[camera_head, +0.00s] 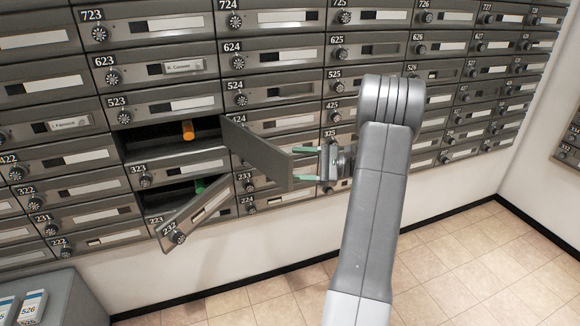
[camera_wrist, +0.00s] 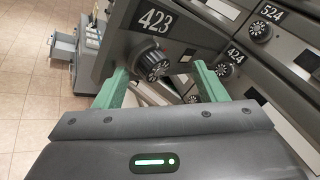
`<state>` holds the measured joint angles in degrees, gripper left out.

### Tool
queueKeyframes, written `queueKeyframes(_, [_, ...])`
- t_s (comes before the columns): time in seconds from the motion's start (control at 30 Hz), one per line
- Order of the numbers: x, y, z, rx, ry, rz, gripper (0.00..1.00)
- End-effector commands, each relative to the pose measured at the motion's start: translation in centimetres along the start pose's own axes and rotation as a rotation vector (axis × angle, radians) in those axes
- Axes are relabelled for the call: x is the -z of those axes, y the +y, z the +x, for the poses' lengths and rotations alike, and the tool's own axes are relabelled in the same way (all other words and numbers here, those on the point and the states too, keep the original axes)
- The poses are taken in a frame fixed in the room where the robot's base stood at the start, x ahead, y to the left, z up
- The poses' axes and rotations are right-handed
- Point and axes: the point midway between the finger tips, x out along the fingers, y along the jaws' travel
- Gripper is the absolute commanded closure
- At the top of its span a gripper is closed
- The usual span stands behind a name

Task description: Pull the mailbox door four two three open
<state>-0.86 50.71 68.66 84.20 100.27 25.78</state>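The mailbox door 423 (camera_head: 260,155) stands swung far out from the wall, hinged on its right side in the head view. Its open compartment (camera_head: 150,140) shows dark inside with an orange cylinder (camera_head: 188,130) in it. In the wrist view the door's front shows its number plate 423 (camera_wrist: 154,20) and round dial knob (camera_wrist: 151,64). My gripper (camera_head: 306,164) is at the door's free edge, with green fingers apart. In the wrist view my gripper (camera_wrist: 161,75) has a finger on each side of the knob, with visible gaps; whether either touches the door is unclear.
A lower door (camera_head: 195,212) also hangs open, with a green object (camera_head: 200,186) in its compartment. Other doors around are closed. A grey box with numbered items (camera_head: 30,305) stands at the lower left. The tiled floor (camera_head: 470,265) at the right is clear.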

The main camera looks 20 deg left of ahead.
Motion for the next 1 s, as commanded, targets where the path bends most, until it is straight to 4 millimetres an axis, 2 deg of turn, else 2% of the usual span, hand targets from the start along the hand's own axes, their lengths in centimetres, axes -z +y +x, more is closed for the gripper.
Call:
queueKeyframes(0.03, [0.1, 0.1, -1.5, 0.003, 0.003, 0.001, 0.35])
queueKeyframes(0.2, [0.1, 0.3, -5.5, -0.001, 0.002, 0.004, 0.35])
queueKeyframes(0.43, [0.1, 0.4, -9.1, -0.005, 0.000, 0.006, 0.35])
queueKeyframes(0.63, [0.1, 0.5, -10.1, -0.008, -0.001, 0.007, 0.35])
queueKeyframes(1.0, [0.1, 0.5, -9.7, -0.009, -0.002, 0.008, 0.35])
